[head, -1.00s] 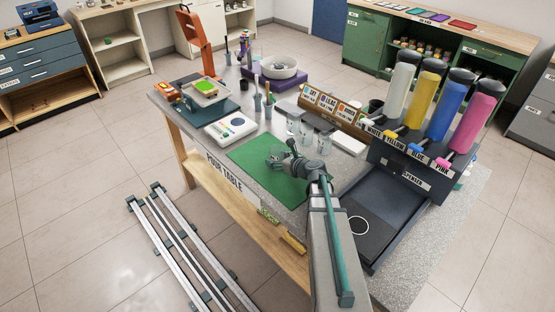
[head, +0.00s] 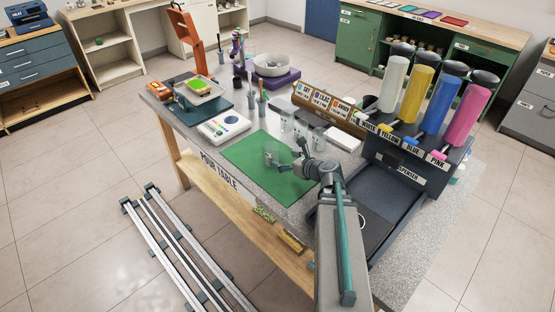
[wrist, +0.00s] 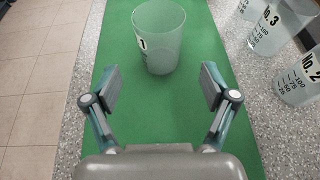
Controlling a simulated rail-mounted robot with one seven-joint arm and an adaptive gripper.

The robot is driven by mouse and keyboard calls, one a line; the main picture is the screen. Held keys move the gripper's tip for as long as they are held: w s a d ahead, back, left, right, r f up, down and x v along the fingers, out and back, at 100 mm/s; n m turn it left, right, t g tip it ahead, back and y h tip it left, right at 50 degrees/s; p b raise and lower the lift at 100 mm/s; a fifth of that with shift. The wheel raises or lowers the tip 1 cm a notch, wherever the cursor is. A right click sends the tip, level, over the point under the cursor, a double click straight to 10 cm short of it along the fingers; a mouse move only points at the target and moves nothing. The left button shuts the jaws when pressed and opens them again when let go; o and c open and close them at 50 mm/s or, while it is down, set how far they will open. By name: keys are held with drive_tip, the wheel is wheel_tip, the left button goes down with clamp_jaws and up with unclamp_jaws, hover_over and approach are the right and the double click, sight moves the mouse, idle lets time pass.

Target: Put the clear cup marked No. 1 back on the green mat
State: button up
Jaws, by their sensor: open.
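The clear cup marked No. 1 (wrist: 158,40) stands upright on the green mat (wrist: 205,95) in the wrist view; only part of its marking shows. In the head view the cup (head: 271,154) is small, on the mat (head: 245,153) near its middle. My gripper (wrist: 155,88) is open and empty, its fingers apart and short of the cup, with bare mat between. In the head view my gripper (head: 287,165) is just to the right of the cup, low over the mat.
Clear cups marked No. 3 (wrist: 268,30) and No. 2 (wrist: 300,80) stand on the speckled table right of the mat. The dispenser (head: 405,165) with colour bottles stands to the right. A white scale (head: 224,127) sits behind the mat.

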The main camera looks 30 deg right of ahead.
drive_tip(key=shift+v, duration=1.8)
